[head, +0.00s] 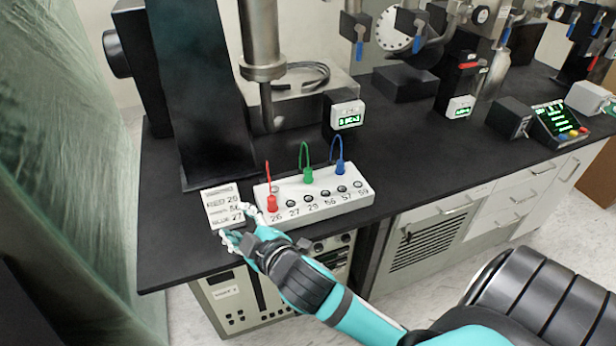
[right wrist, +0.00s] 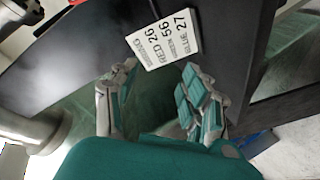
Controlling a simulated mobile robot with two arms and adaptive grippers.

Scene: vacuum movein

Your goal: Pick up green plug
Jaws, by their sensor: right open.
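The green plug (head: 308,174) stands upright in the white socket block (head: 335,205) on the black bench in the head view, with a green cable looping up from it. The red plug (head: 271,202) is to its left and the blue plug (head: 339,167) to its right in the same block. My right gripper (head: 238,238) is open and empty, near the bench's front edge, left of and in front of the block, apart from the green plug. Its spread fingers show in the right wrist view (right wrist: 157,98), where no plug is visible. My left gripper is not in view.
A white label card (head: 226,207) lies left of the block; it reads red 26, green 56, blue 27 in the right wrist view (right wrist: 164,39). A dark upright panel (head: 203,100) and metal pipework stand behind. A small display (head: 347,115) stands behind the plugs.

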